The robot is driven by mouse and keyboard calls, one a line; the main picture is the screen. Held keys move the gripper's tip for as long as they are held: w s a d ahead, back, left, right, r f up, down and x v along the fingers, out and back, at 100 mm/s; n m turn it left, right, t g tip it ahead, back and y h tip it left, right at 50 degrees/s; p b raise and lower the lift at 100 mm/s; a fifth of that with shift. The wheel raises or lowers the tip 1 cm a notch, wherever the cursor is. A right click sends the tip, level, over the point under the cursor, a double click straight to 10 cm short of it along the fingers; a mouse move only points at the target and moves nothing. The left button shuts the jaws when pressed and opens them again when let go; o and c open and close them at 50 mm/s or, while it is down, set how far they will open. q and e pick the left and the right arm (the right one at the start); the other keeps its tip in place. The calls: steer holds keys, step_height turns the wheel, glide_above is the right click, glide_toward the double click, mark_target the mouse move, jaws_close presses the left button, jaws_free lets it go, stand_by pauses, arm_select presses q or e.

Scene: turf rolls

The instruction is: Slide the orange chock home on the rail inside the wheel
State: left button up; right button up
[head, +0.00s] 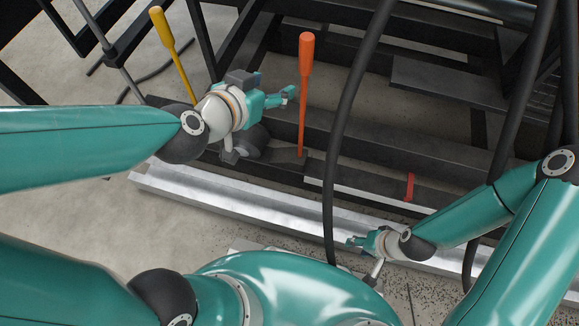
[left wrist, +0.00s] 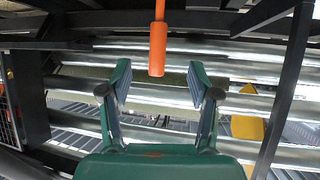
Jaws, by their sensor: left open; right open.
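The orange chock (head: 306,55) shows as a thick orange handle on a thin orange rod, standing nearly upright by the dark rails. The rod's lower end meets a dark part, and I cannot make out its foot. My left gripper (head: 289,94) is open and empty just left of the rod. In the left wrist view the orange handle (left wrist: 157,45) is ahead of the open fingers (left wrist: 160,88), not between them. My right gripper (head: 353,241) is open and empty, low near the front metal beam. I cannot make out the wheel. A dark rail (head: 400,150) runs behind the orange rod.
A red band (head: 409,187) wraps a bar at right. A black hose (head: 350,100) hangs between my grippers. A silver beam (head: 250,205) crosses in front.

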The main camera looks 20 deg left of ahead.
arm_select(q)
steer(key=b, duration=0.1)
steer(key=t+p, duration=0.1)
steer(key=p, duration=0.2)
glide_toward(302, 66)
steer(key=b+x, duration=0.2)
steer(key=x, duration=0.3)
steer(key=shift+w+f, duration=0.15)
steer(key=shift+w, duration=0.15)
steer(key=b+x, duration=0.1)
steer(key=x, duration=0.4)
steer(key=shift+d+b, duration=0.1)
steer(key=shift+b, duration=0.3)
steer(key=shift+w+d, duration=0.1)
steer(key=shift+w, duration=0.3)
arm_select(e)
step_height(302, 66, down, 4)
steer(key=shift+r, duration=0.1)
arm_select(q)
jaws_close()
